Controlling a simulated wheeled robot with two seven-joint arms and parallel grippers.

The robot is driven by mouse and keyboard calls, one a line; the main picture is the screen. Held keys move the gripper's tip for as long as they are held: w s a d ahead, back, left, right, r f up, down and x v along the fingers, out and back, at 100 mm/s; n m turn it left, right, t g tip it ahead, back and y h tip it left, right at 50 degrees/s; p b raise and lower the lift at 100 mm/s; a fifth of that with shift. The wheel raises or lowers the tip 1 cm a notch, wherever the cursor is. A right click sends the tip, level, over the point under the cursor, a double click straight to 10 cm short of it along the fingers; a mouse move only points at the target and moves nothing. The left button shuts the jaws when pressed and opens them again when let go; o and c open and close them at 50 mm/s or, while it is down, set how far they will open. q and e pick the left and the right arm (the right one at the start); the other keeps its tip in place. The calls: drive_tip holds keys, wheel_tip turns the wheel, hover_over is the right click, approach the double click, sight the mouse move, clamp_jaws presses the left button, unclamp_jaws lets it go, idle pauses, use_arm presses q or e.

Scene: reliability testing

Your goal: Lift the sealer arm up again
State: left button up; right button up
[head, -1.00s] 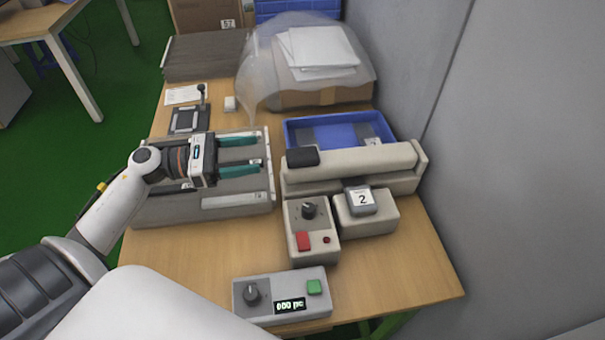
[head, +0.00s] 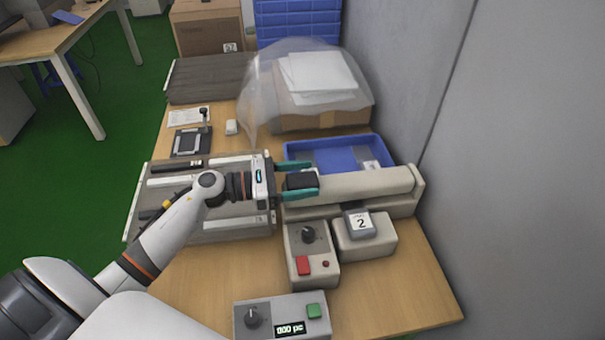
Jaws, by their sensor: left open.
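The sealer arm (head: 365,184) is a long cream bar with a black grip (head: 301,181) at its left end. It lies low across the cream sealer, close to its base (head: 404,208). My left gripper (head: 303,181) is open, with its teal fingers on the far and near sides of the black grip. I cannot tell whether the fingers touch it. The sealer's control box (head: 311,253), with a black knob and red button, stands in front. My right gripper is not in view.
A blue tray (head: 330,143) stands right behind the sealer. A grey block marked 2 (head: 360,223) sits on a cream block in front. A grey panel with a display (head: 283,318) is at the front edge. A grey wall (head: 520,200) closes the right side.

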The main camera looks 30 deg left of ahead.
use_arm(q)
drive_tip(key=shift+w+d, duration=0.1)
drive_tip(key=shift+d, duration=0.05)
drive_tip(key=shift+c, duration=0.4)
drive_tip(key=c, duration=1.3)
drive_tip(key=r+p, duration=0.2)
drive_tip(key=p, duration=0.1)
drive_tip(key=d+r+g+y+p, duration=0.1)
drive_tip(key=r+p, duration=0.1)
drive_tip(key=w+r+y+p, duration=0.1)
drive_tip(key=r+p, duration=0.1)
drive_tip(key=p, duration=0.1)
drive_tip(key=shift+d+r+p, duration=0.2)
drive_tip(key=shift+r+p, duration=0.05)
drive_tip(key=shift+p, duration=0.1)
drive_tip(key=r+p, duration=0.1)
drive_tip(key=p, duration=0.1)
drive_tip(key=w+d+r+g+y+p, duration=0.1)
drive_tip(key=p, duration=0.2)
drive_tip(key=w+d+r+g+y+p, duration=0.1)
drive_tip(key=r+p, duration=0.1)
drive_tip(key=p, duration=0.1)
drive_tip(key=shift+d, duration=0.2)
drive_tip(key=shift+r, duration=0.15)
